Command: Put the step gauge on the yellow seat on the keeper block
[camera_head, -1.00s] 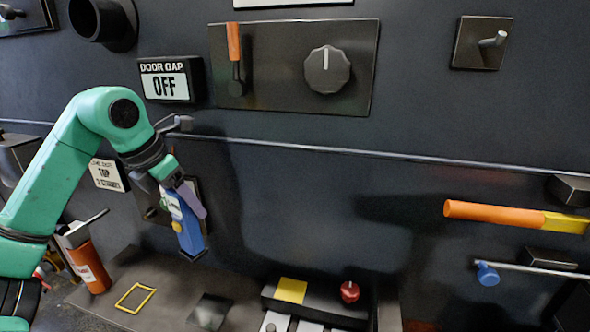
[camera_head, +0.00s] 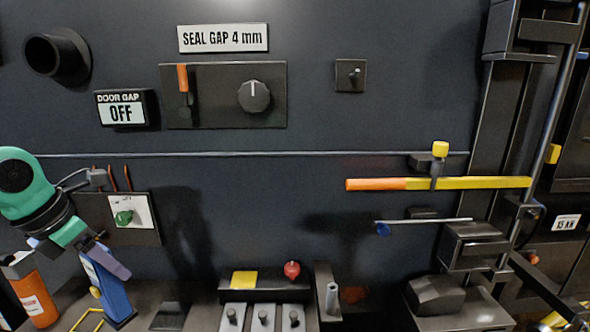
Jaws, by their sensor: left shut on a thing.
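My left gripper (camera_head: 97,258) is at the lower left, shut on a blue block-like device with a pale label, which I take as the step gauge (camera_head: 113,297). The gauge hangs down, slightly tilted, just above or at the ledge; I cannot tell if it touches. Its upper part is partly covered by the fingers. A yellow square, the yellow seat (camera_head: 243,280), is on top of a dark block, the keeper block (camera_head: 270,293), to the right of the gauge. The seat is bare. My right gripper is not in view.
A red knob (camera_head: 292,270) is on the same block, right of the seat. Several grey keys with black knobs are in front. A yellow outline (camera_head: 88,320) and an orange canister (camera_head: 35,298) are near the gauge. An orange-yellow bar (camera_head: 400,184) juts out at right.

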